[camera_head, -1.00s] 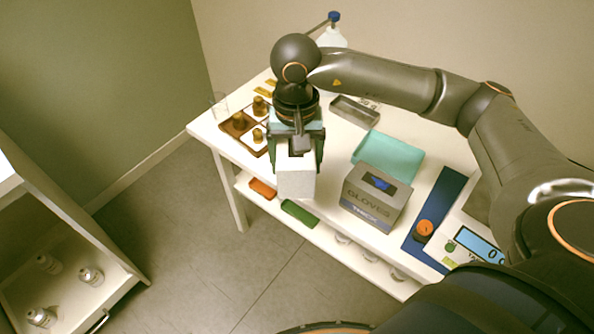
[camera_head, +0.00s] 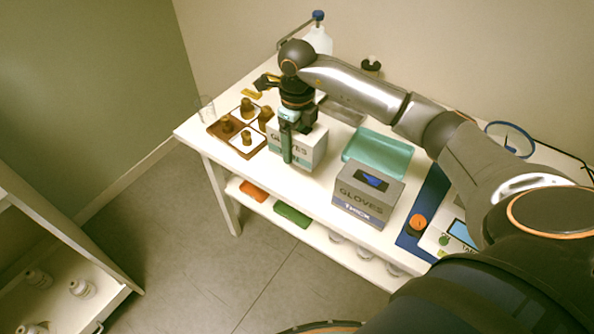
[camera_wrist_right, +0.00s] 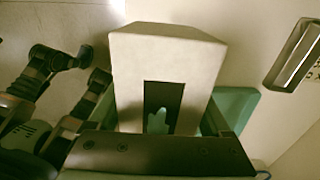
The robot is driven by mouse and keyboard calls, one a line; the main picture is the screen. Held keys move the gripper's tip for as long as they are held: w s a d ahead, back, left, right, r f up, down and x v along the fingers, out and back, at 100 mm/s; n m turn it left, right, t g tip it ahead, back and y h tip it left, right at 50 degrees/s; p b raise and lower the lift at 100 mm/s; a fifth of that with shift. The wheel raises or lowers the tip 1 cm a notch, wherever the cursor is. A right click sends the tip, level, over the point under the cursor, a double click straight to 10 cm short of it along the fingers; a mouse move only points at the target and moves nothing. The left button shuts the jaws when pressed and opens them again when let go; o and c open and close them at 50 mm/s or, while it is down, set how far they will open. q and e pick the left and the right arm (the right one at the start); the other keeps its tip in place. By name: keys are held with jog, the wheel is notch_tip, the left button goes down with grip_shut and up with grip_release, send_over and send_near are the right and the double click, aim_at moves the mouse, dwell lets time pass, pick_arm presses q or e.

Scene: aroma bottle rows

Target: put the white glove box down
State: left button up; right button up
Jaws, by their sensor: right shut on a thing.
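The white glove box (camera_head: 313,148), with a teal band and "GLOVES" lettering, is upright over the front part of the white table. My right gripper (camera_head: 289,143) is shut on it from above, with a finger down its front face. In the right wrist view the box (camera_wrist_right: 168,55) sits between the fingers, its dark opening and a pale teal glove shape facing the camera. I cannot tell whether its base touches the tabletop. My left gripper is not in view.
A wooden tray (camera_head: 219,131) with brown bottles stands left of the box. A teal tray (camera_head: 378,155) and a grey glove box (camera_head: 367,194) are to its right. A blue mat (camera_head: 432,193) and scale (camera_head: 452,238) lie farther right. The table's front edge is close.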

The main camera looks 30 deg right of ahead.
aim_at(297, 177)
notch_tip(297, 177, down, 9)
jog(key=shift+f, duration=0.1)
dwell(0.3)
jog(key=shift+f, duration=0.15)
jog(key=o, duration=1.4)
notch_tip(297, 177, up, 12)
jog(key=shift+r, duration=0.15)
